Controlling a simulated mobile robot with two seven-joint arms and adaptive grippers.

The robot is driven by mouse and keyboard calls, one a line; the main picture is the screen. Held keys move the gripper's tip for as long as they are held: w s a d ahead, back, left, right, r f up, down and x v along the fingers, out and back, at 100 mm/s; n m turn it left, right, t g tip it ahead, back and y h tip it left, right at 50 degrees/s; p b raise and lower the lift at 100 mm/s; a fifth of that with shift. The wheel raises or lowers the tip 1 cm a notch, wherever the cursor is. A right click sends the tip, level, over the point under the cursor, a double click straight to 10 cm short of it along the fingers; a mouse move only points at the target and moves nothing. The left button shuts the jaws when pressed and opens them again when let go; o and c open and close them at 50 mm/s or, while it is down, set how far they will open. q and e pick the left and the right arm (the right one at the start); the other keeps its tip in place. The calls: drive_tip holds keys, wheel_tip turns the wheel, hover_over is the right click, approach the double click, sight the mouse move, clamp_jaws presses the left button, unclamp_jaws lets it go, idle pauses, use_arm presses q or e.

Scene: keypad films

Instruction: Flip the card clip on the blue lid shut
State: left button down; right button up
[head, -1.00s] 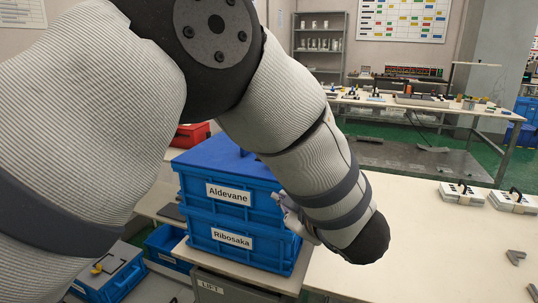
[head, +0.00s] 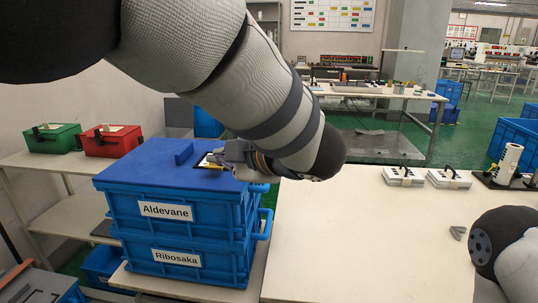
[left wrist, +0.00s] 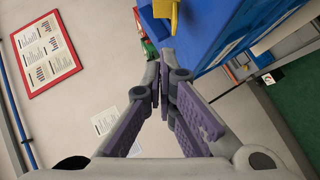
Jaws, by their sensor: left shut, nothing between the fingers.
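The blue lid (head: 150,160) covers the upper blue crate, labelled Aldevane (head: 165,211). The card clip (head: 207,162), a dark plate with pale and yellow parts, is on the lid's right part; my gripper partly covers it. In the left wrist view, a yellow part (left wrist: 166,12), apparently the clip's, stands out beside a blue surface at the top edge. I cannot tell how far the clip is open. My left gripper (head: 222,157) is shut and empty, close beside the clip; contact is unclear. Its fingertips (left wrist: 165,60) meet in the wrist view. My right gripper is out of view.
A raised blue block (head: 184,152) stands on the lid beside the clip. The Aldevane crate rests on the Ribosaka crate (head: 175,258). Green (head: 52,138) and red (head: 111,141) boxes stand on the left shelf. The pale table (head: 360,235) at right is mostly bare.

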use_arm(q)
drive_tip(key=x, duration=0.6)
drive_tip(key=shift+w+d+f+b, duration=0.1)
drive_tip(key=shift+d+f+b, duration=0.15)
drive_tip(key=shift+f+b, duration=0.1)
drive_tip(key=shift+w+d+f, duration=0.1)
drive_tip(key=shift+w+f, duration=0.2)
drive_tip(key=shift+w, duration=0.2)
drive_tip(key=shift+w+f, duration=0.25)
drive_tip(key=shift+w, duration=0.25)
drive_tip(key=shift+w+b, duration=0.35)
drive_tip(key=shift+w, duration=0.05)
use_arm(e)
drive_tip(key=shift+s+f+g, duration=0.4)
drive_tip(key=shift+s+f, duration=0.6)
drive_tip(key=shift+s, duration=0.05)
use_arm(q)
drive_tip(key=shift+r, duration=0.1)
